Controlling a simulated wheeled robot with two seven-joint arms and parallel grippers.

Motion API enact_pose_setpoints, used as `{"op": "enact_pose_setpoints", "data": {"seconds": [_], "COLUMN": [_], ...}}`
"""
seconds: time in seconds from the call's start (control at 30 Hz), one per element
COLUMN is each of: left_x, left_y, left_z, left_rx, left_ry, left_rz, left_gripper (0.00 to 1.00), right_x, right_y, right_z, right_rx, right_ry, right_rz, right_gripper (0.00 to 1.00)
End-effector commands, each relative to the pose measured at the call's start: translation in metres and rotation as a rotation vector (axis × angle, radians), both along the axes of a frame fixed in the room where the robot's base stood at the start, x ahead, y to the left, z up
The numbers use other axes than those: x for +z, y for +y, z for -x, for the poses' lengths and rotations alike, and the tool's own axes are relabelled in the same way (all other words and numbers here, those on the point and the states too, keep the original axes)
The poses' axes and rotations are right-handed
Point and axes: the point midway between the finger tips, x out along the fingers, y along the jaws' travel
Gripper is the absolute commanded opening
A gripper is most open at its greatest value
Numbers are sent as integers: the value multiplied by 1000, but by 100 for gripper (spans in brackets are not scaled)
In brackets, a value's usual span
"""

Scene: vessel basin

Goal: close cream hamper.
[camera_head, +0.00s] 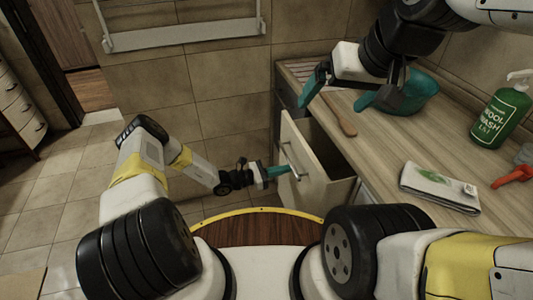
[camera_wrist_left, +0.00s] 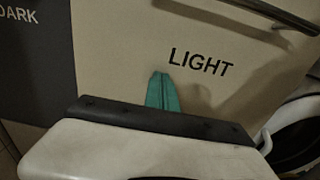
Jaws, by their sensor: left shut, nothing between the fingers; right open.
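The cream hamper (camera_head: 303,168) is a pull-out bin under the counter. It stands out from the cabinet, with its open top showing. A metal bar handle (camera_head: 291,160) is on its front. In the left wrist view the cream front (camera_wrist_left: 245,85) reads "LIGHT", with the handle (camera_wrist_left: 275,14) at top right. My left gripper (camera_head: 280,170) is shut and empty at the front, close to the handle; its teal fingertips (camera_wrist_left: 158,76) point at the panel below the lettering. I cannot tell if they touch. My right gripper (camera_head: 330,106) is open above the counter's front edge.
A dark panel marked "DARK" (camera_wrist_left: 25,55) adjoins the cream front. The wooden counter (camera_head: 380,150) holds a wooden spoon (camera_head: 340,117), a teal vessel (camera_head: 418,92), a green soap bottle (camera_head: 500,112), a folded cloth (camera_head: 440,186) and a red item (camera_head: 514,175). Tiled floor lies left.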

Motion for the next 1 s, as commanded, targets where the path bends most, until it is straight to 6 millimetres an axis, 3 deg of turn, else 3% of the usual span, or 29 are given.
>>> {"op": "enact_pose_setpoints", "data": {"seconds": [0.03,0.2,0.4,0.63,1.0], "left_x": [0,0,0,0,1], "left_y": [-15,-52,-84,-101,-107], "left_z": [-3,-13,-22,-27,-28], "left_rx": [-2,-2,-1,0,0], "left_ry": [0,0,-1,-1,0], "left_rz": [3,2,2,1,1], "left_gripper": [0,0,0,0,0], "right_x": [0,0,0,0,0], "right_y": [0,0,0,0,0], "right_z": [0,0,0,0,0], "right_rx": [0,0,0,0,0], "right_ry": [0,0,0,0,0], "right_rz": [0,0,0,0,0], "right_gripper": [96,96,96,96,96]}}
